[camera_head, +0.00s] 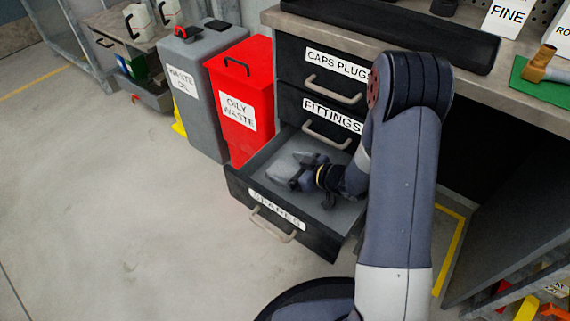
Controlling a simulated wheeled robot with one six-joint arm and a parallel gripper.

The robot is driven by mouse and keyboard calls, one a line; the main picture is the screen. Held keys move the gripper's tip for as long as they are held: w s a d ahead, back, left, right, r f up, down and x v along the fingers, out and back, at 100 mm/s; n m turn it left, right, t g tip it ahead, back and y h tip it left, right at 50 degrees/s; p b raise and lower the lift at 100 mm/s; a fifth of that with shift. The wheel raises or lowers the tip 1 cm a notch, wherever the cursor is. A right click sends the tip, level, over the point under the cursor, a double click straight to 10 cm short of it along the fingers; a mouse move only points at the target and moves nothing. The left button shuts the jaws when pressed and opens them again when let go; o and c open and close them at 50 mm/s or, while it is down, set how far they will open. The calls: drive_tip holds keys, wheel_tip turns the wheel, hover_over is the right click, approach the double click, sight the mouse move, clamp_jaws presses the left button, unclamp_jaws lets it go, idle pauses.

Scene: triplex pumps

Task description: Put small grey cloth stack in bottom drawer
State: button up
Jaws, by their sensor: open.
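The bottom drawer (282,222), labelled "SPARES", is pulled out from the black cabinet, with a grey interior. A small light grey cloth stack (284,170) appears to lie inside it, toward the left and back. My gripper (309,179) reaches down into the drawer from the right, just beside the stack. Its jaws are open. The gripper hides part of the stack, and I cannot tell whether they touch.
Closed drawers labelled "CAPS PLUGS" (336,78) and "FITTINGS" (320,115) are above. A red oily waste bin (240,85) stands close to the drawer's left, with a grey waste oil bin (190,85) beyond. The floor at front left is clear.

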drive_tip(key=p+v, duration=0.1)
drive_tip(key=v, duration=0.4)
drive_tip(key=shift+s+d+r, duration=0.1)
drive_tip(key=shift+d+r, duration=0.05)
drive_tip(key=shift+r, duration=0.05)
drive_tip(key=shift+o, duration=1.1)
